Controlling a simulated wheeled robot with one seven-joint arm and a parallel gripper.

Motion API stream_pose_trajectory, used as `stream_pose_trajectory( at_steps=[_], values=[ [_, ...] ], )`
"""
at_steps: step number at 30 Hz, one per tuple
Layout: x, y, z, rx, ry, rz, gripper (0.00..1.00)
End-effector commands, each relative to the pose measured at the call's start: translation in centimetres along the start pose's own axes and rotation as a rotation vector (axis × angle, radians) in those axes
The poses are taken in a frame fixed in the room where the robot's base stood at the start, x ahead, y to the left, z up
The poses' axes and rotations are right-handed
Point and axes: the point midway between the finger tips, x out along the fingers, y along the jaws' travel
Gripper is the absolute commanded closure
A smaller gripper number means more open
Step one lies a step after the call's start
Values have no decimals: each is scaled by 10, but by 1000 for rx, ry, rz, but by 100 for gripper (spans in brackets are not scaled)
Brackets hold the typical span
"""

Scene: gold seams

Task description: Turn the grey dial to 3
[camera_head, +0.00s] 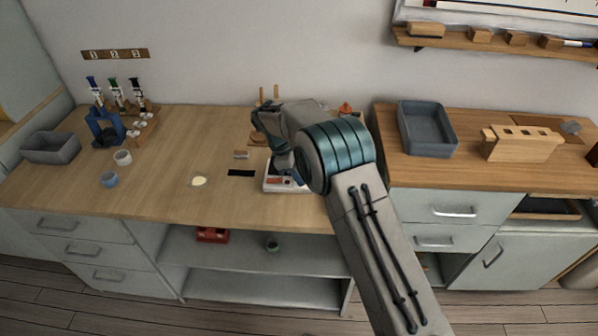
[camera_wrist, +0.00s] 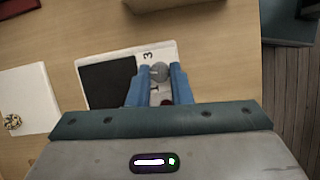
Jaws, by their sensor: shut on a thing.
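The grey dial (camera_wrist: 159,72) is a small round knob on a white panel (camera_wrist: 125,57) in the wrist view. A printed 3 shows just above and left of the dial, and what looks like a 1 shows below it. A black square lies on the panel's left side. My gripper (camera_wrist: 158,76) is over the panel, its two blue fingers on either side of the dial and shut on it. Which way the dial points is too small to tell. In the head view the white device (camera_head: 271,184) stands on the counter, and my arm hides its dial.
A dark slot-like patch (camera_head: 241,173) and a pale disc (camera_head: 199,181) lie left of the device. Cups, a grey bin (camera_head: 50,148) and a bottle rack stand farther left. A grey tray (camera_head: 427,128) and a slotted wooden block (camera_head: 520,144) are on the right counter. The front-left counter is clear.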

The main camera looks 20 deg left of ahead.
Motion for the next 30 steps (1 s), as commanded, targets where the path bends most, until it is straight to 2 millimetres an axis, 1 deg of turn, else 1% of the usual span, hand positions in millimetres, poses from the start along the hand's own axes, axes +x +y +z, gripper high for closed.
stream_pose_trajectory(
  at_steps=[9,18,24,30],
  values=[
    [-1,3,0,279,2,-115,100],
    [0,5,1,523,2,-217,100],
    [0,6,2,648,3,-268,100],
    [0,6,2,728,2,-301,100]
  ],
)
